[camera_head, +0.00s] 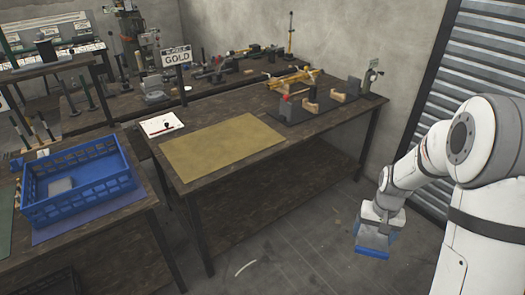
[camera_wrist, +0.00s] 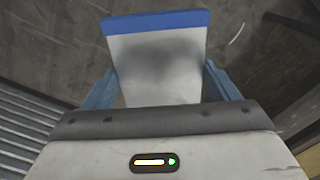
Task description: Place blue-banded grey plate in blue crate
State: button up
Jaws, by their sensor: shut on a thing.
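The blue-banded grey plate (camera_wrist: 155,65) is between the fingers of my gripper (camera_wrist: 160,92) in the wrist view, with its blue band at the far end. In the head view my gripper (camera_head: 374,236) hangs over the open floor at the right, in front of the table, and the plate shows only partly there, if at all. My gripper is shut on the plate. The blue crate (camera_head: 82,196) stands on the left table, far to the left of my gripper. A light grey piece (camera_head: 60,186) lies inside the crate.
The left table (camera_head: 140,222) has a blue mat under the crate. A corrugated shutter (camera_head: 470,75) is at the right.

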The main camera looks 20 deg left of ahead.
aim_at(79, 176)
jog(key=u, duration=0.2)
jog(key=i, duration=0.25)
jog(key=u, duration=2.4)
